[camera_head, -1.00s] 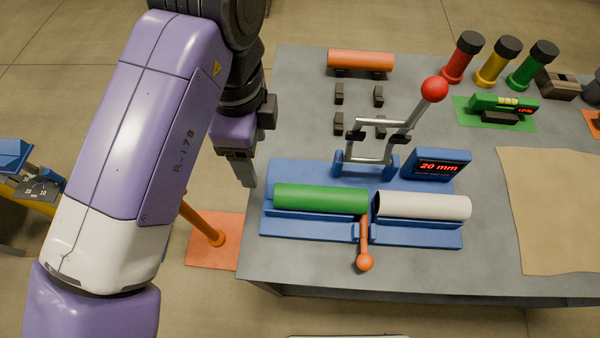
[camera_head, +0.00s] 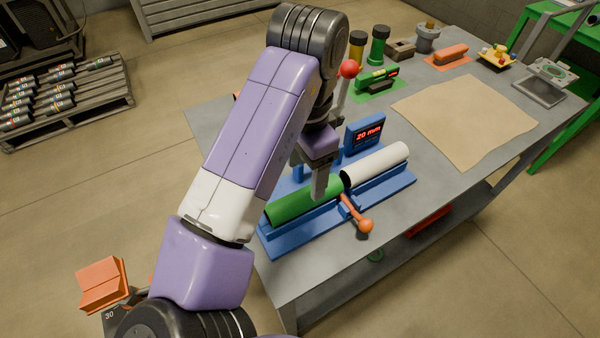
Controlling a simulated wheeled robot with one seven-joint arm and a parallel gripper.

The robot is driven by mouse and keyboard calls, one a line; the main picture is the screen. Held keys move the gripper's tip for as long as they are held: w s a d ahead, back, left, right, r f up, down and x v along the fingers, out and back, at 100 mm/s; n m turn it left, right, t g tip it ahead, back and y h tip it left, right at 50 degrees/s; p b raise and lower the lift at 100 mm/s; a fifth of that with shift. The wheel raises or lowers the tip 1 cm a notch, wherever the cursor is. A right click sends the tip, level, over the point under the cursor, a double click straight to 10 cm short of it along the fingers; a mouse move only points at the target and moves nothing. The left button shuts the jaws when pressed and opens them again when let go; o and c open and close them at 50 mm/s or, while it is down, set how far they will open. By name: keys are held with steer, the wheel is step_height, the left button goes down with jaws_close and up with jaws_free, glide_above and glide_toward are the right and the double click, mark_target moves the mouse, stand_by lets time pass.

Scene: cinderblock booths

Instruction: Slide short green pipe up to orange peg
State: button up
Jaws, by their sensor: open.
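The short green pipe (camera_head: 297,206) lies in the left half of a blue cradle (camera_head: 398,190) on the bench. A white pipe (camera_head: 375,164) lies in line in the right half. An orange peg with a ball-ended lever (camera_head: 352,209) sits between the two pipes and sticks out toward the front edge.
A display (camera_head: 364,134) reading 20 mm stands behind the cradle, near a red-knobbed lever (camera_head: 348,69). A brown sheet (camera_head: 468,120) covers the bench to the right. Bottles, tools and a green level (camera_head: 377,77) stand at the back. The bench front right of the cradle is clear.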

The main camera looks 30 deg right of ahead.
mark_target(304, 193)
steer(key=shift+f, duration=3.9)
jaws_close()
jaws_free()
steer(key=shift+r, duration=0.1)
steer(key=shift+r, duration=3.85)
